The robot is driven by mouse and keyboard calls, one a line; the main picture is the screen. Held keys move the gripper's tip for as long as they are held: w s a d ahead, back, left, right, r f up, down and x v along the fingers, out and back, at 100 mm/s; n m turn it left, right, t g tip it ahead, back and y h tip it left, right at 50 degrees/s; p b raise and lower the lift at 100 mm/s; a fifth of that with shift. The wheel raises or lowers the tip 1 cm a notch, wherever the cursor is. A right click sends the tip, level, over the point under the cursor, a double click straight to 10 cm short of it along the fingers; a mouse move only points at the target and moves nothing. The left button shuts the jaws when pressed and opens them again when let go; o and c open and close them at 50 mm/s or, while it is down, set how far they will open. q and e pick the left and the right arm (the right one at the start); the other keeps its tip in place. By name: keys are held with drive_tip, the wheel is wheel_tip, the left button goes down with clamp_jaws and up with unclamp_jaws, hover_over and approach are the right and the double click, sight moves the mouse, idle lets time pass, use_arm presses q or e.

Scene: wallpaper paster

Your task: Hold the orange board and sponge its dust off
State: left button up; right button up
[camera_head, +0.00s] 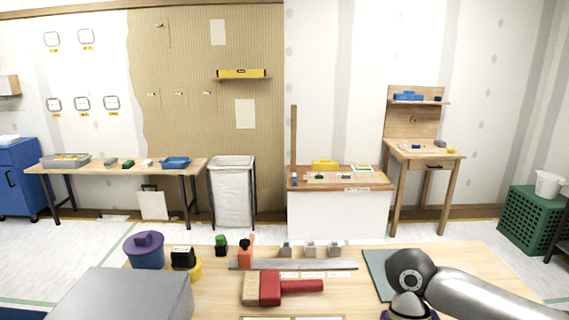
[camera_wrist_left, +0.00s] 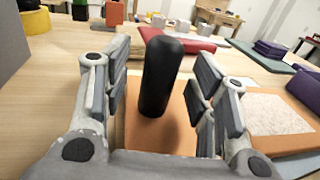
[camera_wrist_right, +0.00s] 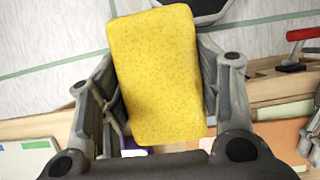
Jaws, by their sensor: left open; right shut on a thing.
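In the left wrist view my left gripper (camera_wrist_left: 150,85) is open, with its fingers on either side of an upright black handle (camera_wrist_left: 160,75). The handle stands on the orange board (camera_wrist_left: 180,130). To the right is a pale, speckled patch with orange edges (camera_wrist_left: 275,112); I cannot tell whether it joins the same board. In the right wrist view my right gripper (camera_wrist_right: 160,100) is shut on a yellow sponge (camera_wrist_right: 155,70), holding it up. An orange surface (camera_wrist_right: 282,140) shows below right. The head view shows part of my right arm but hides the board.
On the worktable, a large grey box (camera_head: 125,295) stands front left. Behind it are a purple-lidded tub (camera_head: 145,250) and small blocks. A red-handled brush (camera_head: 270,288) lies mid-table. A teal mat (camera_head: 376,270) lies at right. Other tables stand along the far wall.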

use_arm(q)
drive_tip(key=shift+x, duration=0.9)
clamp_jaws()
drive_tip(key=shift+s+f, duration=0.1)
idle(0.8)
